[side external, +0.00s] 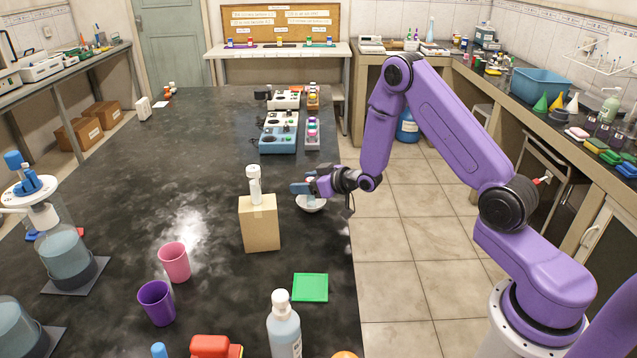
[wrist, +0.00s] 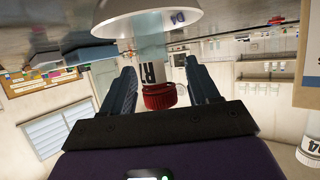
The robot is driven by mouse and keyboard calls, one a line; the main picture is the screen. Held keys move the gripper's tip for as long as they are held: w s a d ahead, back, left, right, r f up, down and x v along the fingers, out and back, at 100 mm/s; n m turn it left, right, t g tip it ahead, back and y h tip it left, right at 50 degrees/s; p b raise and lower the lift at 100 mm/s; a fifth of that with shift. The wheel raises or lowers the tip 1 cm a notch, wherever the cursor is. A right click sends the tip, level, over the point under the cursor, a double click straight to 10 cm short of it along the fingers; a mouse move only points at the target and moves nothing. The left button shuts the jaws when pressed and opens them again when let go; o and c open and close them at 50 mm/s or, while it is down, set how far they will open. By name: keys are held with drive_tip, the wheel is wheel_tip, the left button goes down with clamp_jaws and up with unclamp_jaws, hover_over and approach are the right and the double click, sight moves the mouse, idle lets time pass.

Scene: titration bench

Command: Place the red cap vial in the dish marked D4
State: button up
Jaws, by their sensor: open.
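The red cap vial shows in the wrist view, which is upside down. Its red cap (wrist: 160,96) and label reading R7 sit between the two fingers of my gripper (wrist: 160,66). The fingers are open, with visible gaps on both sides of the vial. The vial's clear lower end meets the white dish (wrist: 145,22), whose marking looks like D4. It appears to stand in the dish, though the exact contact is hard to see. In the side view, my gripper (side external: 302,188) is just above the dish (side external: 311,204), and the vial is mostly hidden.
A cardboard box (side external: 259,225) carrying a white-capped bottle (side external: 254,185) stands close to the left of my gripper. A green square (side external: 310,287) lies in front. Pink (side external: 174,262) and purple (side external: 156,302) cups stand nearer left. Instruments (side external: 279,132) stand behind the dish.

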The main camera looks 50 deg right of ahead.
drive_tip(key=v, duration=1.2)
drive_tip(key=s+a+r+n+g+y, duration=0.15)
drive_tip(key=s+a+n+g, duration=0.5)
drive_tip(key=s+a, duration=0.65)
drive_tip(key=s+r+n+g+h, duration=0.2)
drive_tip(key=s+r+g, duration=0.1)
drive_tip(key=s, duration=0.7)
drive_tip(key=s+r+n+g+h, duration=0.1)
drive_tip(key=s+r+n+g, duration=0.1)
drive_tip(key=s, duration=0.8)
drive_tip(key=shift+d+r+g+h, duration=0.4)
drive_tip(key=shift+r+g, duration=0.35)
drive_tip(key=shift+r, duration=0.25)
